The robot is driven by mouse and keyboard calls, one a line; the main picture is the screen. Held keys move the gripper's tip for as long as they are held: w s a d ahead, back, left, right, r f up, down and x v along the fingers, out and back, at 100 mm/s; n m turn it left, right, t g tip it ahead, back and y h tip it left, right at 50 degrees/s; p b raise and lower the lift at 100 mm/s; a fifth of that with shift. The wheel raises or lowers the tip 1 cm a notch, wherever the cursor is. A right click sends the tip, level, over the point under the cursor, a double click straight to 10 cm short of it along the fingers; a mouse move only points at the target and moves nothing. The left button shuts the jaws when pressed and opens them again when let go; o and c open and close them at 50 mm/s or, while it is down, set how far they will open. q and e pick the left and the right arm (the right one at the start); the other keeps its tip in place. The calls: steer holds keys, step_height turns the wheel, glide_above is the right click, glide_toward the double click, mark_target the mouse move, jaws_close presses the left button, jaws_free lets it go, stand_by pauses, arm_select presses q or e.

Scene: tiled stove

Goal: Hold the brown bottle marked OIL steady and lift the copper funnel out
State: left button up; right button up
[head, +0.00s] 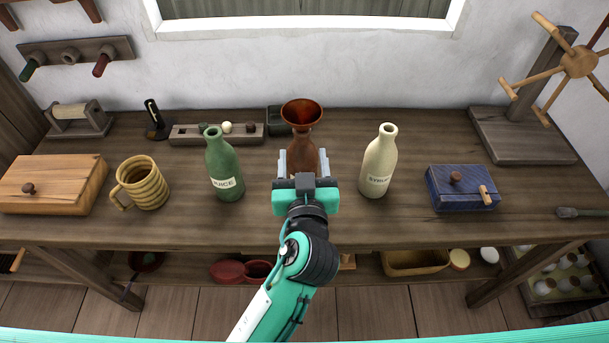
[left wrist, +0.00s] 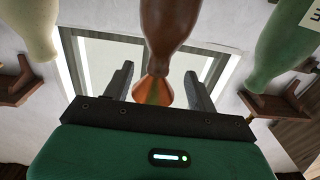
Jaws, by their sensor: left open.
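The brown bottle (head: 304,150) stands upright on the table, its lower part and any label hidden behind my left gripper. The copper funnel (head: 302,113) sits in its mouth, wide rim up. My left gripper (head: 303,160) is open, with one finger on each side of the bottle in the head view. The left wrist view is upside down. There the brown bottle (left wrist: 172,22) hangs from the top edge and the funnel (left wrist: 157,92) shows between the two open fingers (left wrist: 160,84). I cannot tell whether the fingers touch the bottle. My right gripper is not in view.
A green JUICE bottle (head: 223,165) stands to the left and a cream SYRUP bottle (head: 379,163) to the right. A ribbed mug (head: 145,183) and wooden box (head: 52,185) are farther left, a blue box (head: 460,188) farther right. A low rack (head: 190,135) lies behind.

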mark_target(302, 143)
arm_select(q)
steer(key=w, duration=0.6)
steer(key=shift+w+a, duration=0.1)
steer(key=shift+w, duration=0.25)
jaws_close()
